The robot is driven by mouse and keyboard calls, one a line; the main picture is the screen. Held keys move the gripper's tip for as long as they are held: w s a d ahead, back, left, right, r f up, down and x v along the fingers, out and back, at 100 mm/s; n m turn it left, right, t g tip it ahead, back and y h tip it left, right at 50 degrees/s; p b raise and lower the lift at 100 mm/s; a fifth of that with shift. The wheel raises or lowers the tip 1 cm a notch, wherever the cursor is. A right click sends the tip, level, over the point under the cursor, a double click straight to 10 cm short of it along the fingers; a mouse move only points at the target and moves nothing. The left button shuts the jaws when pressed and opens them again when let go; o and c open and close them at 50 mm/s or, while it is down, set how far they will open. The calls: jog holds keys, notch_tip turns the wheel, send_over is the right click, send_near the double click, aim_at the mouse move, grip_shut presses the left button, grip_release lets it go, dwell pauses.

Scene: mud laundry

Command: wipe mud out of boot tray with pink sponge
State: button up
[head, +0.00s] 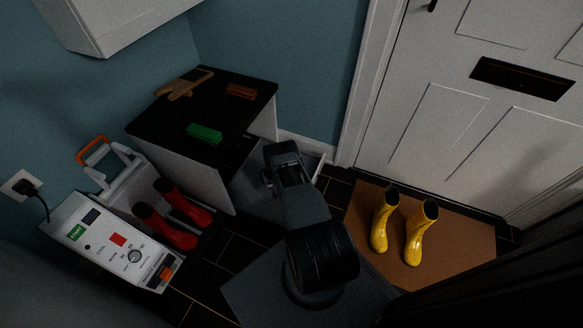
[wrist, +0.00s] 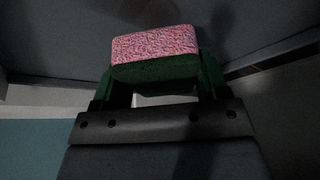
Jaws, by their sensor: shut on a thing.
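In the wrist view, my gripper (wrist: 157,75) is shut on the pink sponge (wrist: 155,44), with a green finger at each end. The sponge has a pink speckled upper part and a dark green lower part. A dark grey surface (wrist: 60,40) lies beyond it; I cannot tell whether the sponge touches it. In the head view, my arm reaches over a grey, tray-like or drawer-like space (head: 247,190) beside the black-topped cabinet. My arm hides part of it, and the sponge cannot be made out there. No mud is clear in the dim light.
The cabinet top (head: 165,117) holds a green block (head: 204,134), a brown block (head: 241,91) and a wooden brush-like thing (head: 185,83). Red boots (head: 180,205) stand by a white control box (head: 112,243). Yellow boots (head: 420,235) stand on a brown mat (head: 465,240) before the door.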

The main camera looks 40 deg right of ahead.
jog(key=shift+r+p, duration=1.5)
jog(key=shift+r, duration=0.3)
